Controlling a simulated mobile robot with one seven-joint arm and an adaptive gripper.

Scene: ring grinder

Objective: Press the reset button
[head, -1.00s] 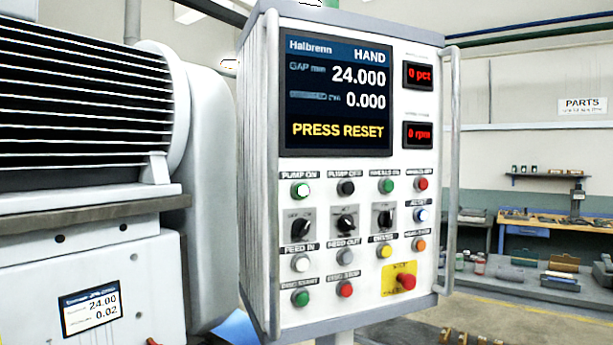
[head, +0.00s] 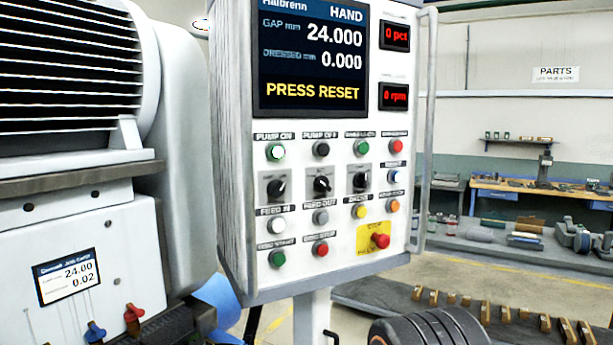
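The reset button (head: 394,176) is a small blue round button at the right of the white control panel (head: 340,230), under a small label too blurred to read for sure. It sits below a red button and above an orange one. The panel's screen (head: 313,60) reads HAND, 24.000, 0.000 and PRESS RESET in yellow. No fingertips of my gripper show in the head view, and nothing is seen touching the button.
A red stop knob (head: 380,241) on a yellow plate sits low on the panel. A grey handle bar (head: 425,130) runs along its right edge. The grinder (head: 80,220) stands close on the left. A dark ribbed round part (head: 430,330) shows at the bottom, perhaps mine.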

